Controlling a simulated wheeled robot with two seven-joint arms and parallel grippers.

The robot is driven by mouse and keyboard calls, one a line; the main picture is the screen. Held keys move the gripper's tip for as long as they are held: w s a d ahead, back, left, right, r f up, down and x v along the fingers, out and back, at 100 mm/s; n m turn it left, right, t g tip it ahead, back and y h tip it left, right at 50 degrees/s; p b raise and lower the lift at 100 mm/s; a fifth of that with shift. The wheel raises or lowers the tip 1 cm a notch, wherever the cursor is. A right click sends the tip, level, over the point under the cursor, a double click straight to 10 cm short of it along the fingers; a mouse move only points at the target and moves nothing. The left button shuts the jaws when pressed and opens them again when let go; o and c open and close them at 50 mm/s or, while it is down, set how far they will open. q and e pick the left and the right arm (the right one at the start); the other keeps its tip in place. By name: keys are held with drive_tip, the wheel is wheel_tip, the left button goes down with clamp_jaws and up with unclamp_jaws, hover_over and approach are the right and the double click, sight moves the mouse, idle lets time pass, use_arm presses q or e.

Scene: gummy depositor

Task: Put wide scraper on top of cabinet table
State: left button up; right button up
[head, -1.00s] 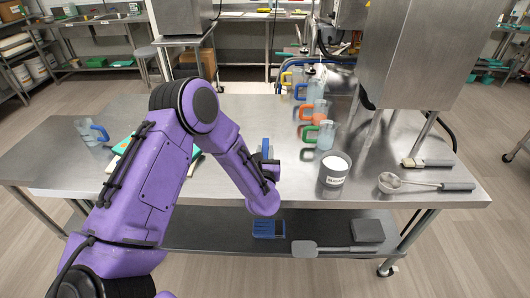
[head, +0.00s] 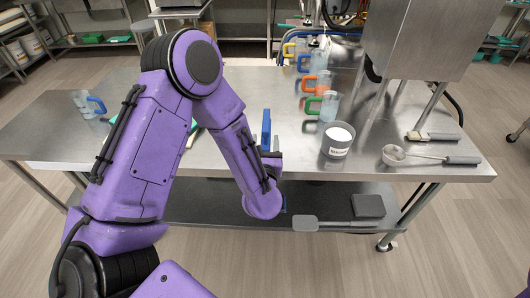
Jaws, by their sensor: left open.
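My left gripper (head: 271,158) is at the front edge of the steel table (head: 230,105). It is open, though its fingers are small and partly hidden by my wrist. A narrow blue piece (head: 266,128) stands up just beyond the gripper; I cannot tell whether it is part of the gripper, between the fingers or behind them. On the lower shelf (head: 210,203), only a blue sliver (head: 284,204) of a blue item shows beside my wrist, which hides the rest. I cannot tell which blue thing is the wide scraper. My right gripper is not in view.
A grey spatula (head: 305,223) and a dark block (head: 368,205) lie on the lower shelf. A white-filled tub (head: 338,140), handled jugs (head: 328,105), a brush (head: 430,136) and a strainer (head: 395,154) occupy the right of the tabletop. Another jug (head: 85,104) stands left.

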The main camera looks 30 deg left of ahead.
use_arm(q)
drive_tip(key=s+d+f+m+g+h, duration=0.1)
drive_tip(key=s+f+m+g+h, duration=0.15)
drive_tip(key=s+f+m, duration=0.6)
drive_tip(key=s+d+f+m+g+h, duration=0.1)
drive_tip(key=s+f+m+g+h, duration=0.3)
drive_tip(key=f+m, duration=0.75)
drive_tip(key=s+f+m+g+b, duration=0.1)
drive_tip(key=s+f+m+g, duration=0.1)
drive_tip(key=s+f+m, duration=0.2)
drive_tip(key=s+a+f+m+g+b, duration=0.1)
drive_tip(key=s+f+m+g, duration=0.2)
drive_tip(key=s+m, duration=0.8)
drive_tip(key=shift+s+a+f+y+b, duration=0.2)
drive_tip(key=shift+s+f+y+b, duration=0.15)
drive_tip(key=shift+s+f, duration=0.65)
drive_tip(key=shift+g, duration=0.25)
